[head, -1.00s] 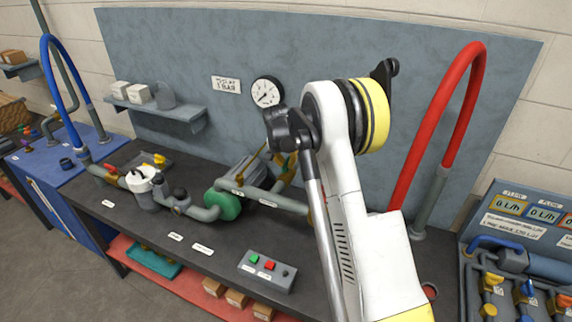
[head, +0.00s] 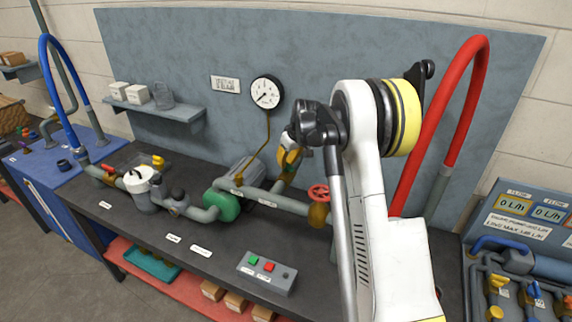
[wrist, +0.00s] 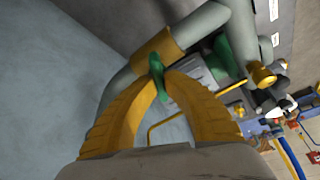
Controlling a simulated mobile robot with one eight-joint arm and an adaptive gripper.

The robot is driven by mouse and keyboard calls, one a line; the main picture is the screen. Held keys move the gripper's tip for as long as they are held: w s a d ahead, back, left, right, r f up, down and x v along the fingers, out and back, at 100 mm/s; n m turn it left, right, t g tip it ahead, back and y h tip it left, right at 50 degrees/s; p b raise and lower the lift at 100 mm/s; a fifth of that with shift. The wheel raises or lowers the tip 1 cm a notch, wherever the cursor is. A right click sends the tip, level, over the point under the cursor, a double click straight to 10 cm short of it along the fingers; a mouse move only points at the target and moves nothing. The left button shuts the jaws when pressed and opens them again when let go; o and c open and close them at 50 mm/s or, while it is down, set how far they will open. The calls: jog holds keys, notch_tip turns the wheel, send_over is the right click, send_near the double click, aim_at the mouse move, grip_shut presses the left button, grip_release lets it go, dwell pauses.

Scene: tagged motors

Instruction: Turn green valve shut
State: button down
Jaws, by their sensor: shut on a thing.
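The green valve handle (wrist: 156,65) shows in the wrist view, on a grey pipe beside a brass-coloured collar (wrist: 158,57). My gripper (wrist: 163,80) has its two yellow ribbed fingers closed on the handle's lower part from both sides. In the head view my gripper (head: 288,158) is at the pipe that rises behind the bench pipework, and my own arm stands to its right. I cannot make out the green handle in the head view, where the gripper covers that spot.
A red handwheel (head: 318,192) sits on the pipe to the right of my gripper. A green pump (head: 222,205) is to the left. A gauge (head: 266,92) hangs behind on the panel. A button box (head: 267,271) stands at the bench front.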

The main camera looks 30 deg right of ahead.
jog(key=n+y, duration=0.1)
jog(key=n, duration=0.1)
jog(key=n+g, duration=0.1)
jog(key=n, duration=0.2)
jog(key=shift+n+y, duration=0.3)
jog(key=shift+y, duration=0.1)
dwell(0.3)
jog(key=c, duration=1.5)
grip_release()
jog(key=shift+o, duration=0.2)
jog(key=v, duration=1.2)
jog(key=shift+d, duration=0.1)
